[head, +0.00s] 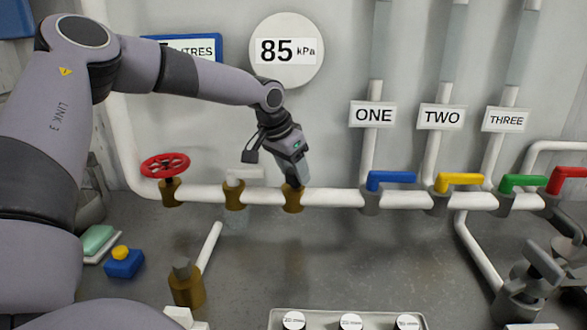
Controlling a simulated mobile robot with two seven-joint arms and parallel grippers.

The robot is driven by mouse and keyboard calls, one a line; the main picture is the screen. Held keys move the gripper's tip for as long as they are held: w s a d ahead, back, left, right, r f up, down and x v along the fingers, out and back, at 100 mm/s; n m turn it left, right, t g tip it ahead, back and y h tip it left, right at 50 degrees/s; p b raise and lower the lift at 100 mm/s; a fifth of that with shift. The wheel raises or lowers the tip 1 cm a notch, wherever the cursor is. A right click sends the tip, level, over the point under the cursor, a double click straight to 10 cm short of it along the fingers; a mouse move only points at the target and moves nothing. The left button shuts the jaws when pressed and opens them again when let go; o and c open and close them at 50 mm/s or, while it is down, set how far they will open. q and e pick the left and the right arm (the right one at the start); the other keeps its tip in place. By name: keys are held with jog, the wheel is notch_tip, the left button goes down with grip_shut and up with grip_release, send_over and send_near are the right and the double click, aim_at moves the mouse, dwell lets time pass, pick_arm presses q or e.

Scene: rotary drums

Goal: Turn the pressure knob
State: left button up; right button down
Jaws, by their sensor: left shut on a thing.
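My left gripper (295,181) reaches down to the pipe in the middle of the head view. It is shut on the pressure knob, which its jaws hide almost fully. The brass fitting (293,200) under the knob shows just below the fingertips. A round white gauge (288,78) above reads 85 kPa.
Left of the knob are a white-handled valve (240,174) and a red handwheel (165,165). To the right are blue (391,177), yellow (458,179), green (523,181) and red (567,178) handles. A tray (322,316) with white-capped items lies in front.

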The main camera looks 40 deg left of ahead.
pick_arm(q)
jog(key=shift+r+m+p, duration=0.15)
jog(key=shift+m+p, duration=0.25)
jog(key=shift+p, duration=0.25)
jog(key=shift+m+h+p, duration=0.4)
jog(key=shift+m+p, duration=0.05)
jog(key=shift+m, duration=0.25)
jog(key=o, duration=1)
jog(key=shift+b+v, duration=0.3)
jog(key=shift+v, duration=3.2)
